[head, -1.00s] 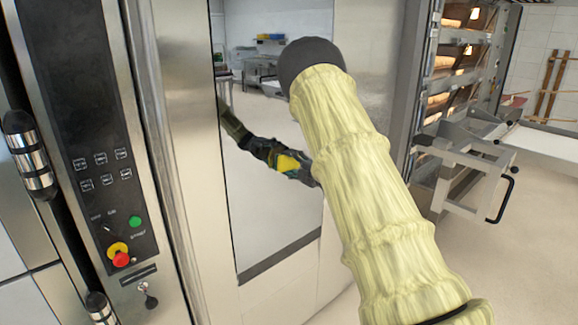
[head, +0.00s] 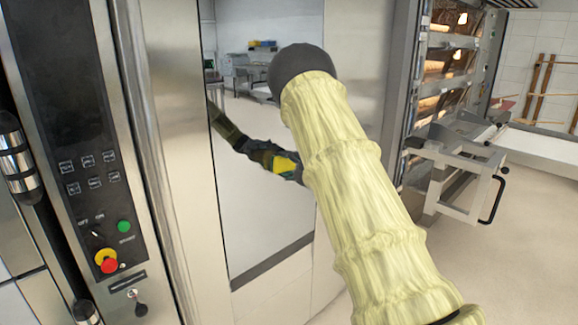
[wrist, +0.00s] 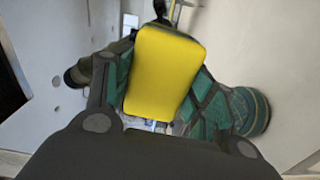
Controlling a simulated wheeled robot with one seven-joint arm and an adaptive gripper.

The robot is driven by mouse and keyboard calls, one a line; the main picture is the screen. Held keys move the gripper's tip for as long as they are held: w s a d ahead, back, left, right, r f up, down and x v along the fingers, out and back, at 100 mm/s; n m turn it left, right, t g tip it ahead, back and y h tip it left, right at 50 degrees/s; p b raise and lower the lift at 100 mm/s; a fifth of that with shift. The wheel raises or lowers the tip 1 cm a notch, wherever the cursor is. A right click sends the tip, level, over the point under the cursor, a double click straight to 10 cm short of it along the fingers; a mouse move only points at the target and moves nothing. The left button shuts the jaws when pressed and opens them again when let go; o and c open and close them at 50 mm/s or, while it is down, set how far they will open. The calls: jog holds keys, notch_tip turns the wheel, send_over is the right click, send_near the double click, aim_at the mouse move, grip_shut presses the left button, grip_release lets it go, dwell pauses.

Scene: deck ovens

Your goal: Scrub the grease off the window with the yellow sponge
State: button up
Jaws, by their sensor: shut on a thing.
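The yellow sponge (wrist: 167,72) fills the middle of the wrist view. My gripper (wrist: 163,88), with its green-padded fingers on either side, is shut on it. The tall window (head: 268,215) is set in a steel oven door in the head view. A dark arm and a yellow patch show within the pane; I cannot tell whether this is a reflection or seen through the glass. My sleeved arm crosses the right side of the window and hides part of it. I cannot make out grease on the visible glass, nor whether the sponge touches it.
A control panel (head: 75,150) with buttons and a red knob is left of the door. A deck oven (head: 460,60) with lit shelves stands at the right. A metal frame with a black handle (head: 492,200) sticks out before it. The floor at lower right is clear.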

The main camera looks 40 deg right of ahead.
aim_at(280, 160)
jog(key=shift+s+a+b, duration=0.2)
jog(key=shift+a+b, duration=0.45)
jog(key=shift+a, duration=1.7)
jog(key=shift+s+a+b, duration=0.15)
jog(key=shift+a+b, duration=0.5)
jog(key=shift+a, duration=1.7)
jog(key=shift+a, duration=0.1)
jog(key=shift+s+a+b, duration=0.15)
jog(key=shift+a+b, duration=0.35)
jog(key=shift+a, duration=0.95)
jog(key=shift+r+p, duration=0.6)
jog(key=shift+r, duration=0.8)
jog(key=shift+w+d+b, duration=0.2)
jog(key=shift+d+b, duration=0.25)
jog(key=shift+d, duration=1.85)
jog(key=shift+w+d+b, duration=0.15)
jog(key=shift+d+b, duration=0.3)
jog(key=shift+d, duration=1.85)
jog(key=shift+w+d+b, duration=0.2)
jog(key=shift+d+b, duration=0.25)
jog(key=shift+d, duration=1.85)
jog(key=shift+f, duration=0.1)
jog(key=shift+a, duration=0.1)
